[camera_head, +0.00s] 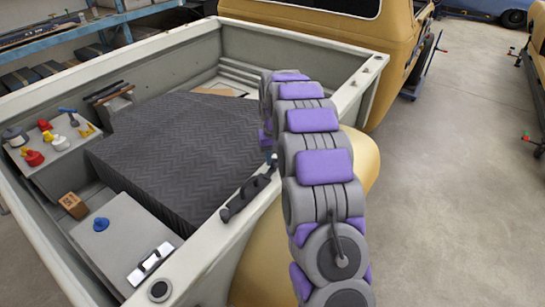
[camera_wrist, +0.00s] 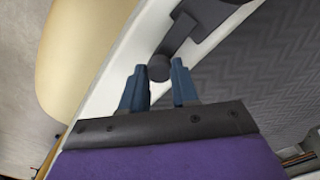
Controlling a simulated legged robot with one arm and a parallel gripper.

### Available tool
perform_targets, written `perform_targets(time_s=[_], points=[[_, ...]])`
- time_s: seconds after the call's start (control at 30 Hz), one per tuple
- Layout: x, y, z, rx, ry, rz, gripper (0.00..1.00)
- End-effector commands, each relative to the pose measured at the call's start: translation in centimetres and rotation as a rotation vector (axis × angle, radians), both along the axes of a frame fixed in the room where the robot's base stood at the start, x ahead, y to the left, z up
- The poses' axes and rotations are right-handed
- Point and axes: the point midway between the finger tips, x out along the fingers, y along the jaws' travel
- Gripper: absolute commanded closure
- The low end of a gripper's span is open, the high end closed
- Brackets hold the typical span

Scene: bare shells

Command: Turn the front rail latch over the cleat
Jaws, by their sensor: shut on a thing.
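The black latch (camera_head: 247,196) sits on the pale front rail (camera_head: 205,245) of the open truck bed. In the wrist view the latch (camera_wrist: 181,32) shows as a dark bar running from a wider black plate down to a round knob (camera_wrist: 159,68). My gripper (camera_wrist: 158,78) has its blue fingers on either side of this knob, shut on it. In the head view my gripper (camera_head: 271,160) is mostly hidden behind my arm, at the far end of the latch. I cannot tell the cleat apart from the other black parts on the rail.
A dark patterned mat (camera_head: 185,150) fills the middle of the bed. A side shelf holds red and yellow items (camera_head: 34,158); a brown box (camera_head: 74,206) and blue piece (camera_head: 101,224) lie nearer. A tan body panel (camera_head: 262,250) bulges outside the rail. Open floor (camera_head: 450,190) lies right.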

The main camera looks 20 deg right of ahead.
Motion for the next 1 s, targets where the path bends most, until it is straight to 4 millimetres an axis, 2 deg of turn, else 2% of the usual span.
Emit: perform_targets(time_s=[0.3, 0.83, 0.87, 1.0], points=[[-0.35, 0.15, -0.26, 0.0, 0.013, -0.121, 1.0], [-0.35, 0.25, -0.35, 0.0, 0.015, -0.144, 1.0], [-0.35, 0.26, -0.36, 0.0, 0.015, -0.144, 0.7], [-0.22, 0.25, -0.3, 0.001, 0.012, -0.144, 0.56]])
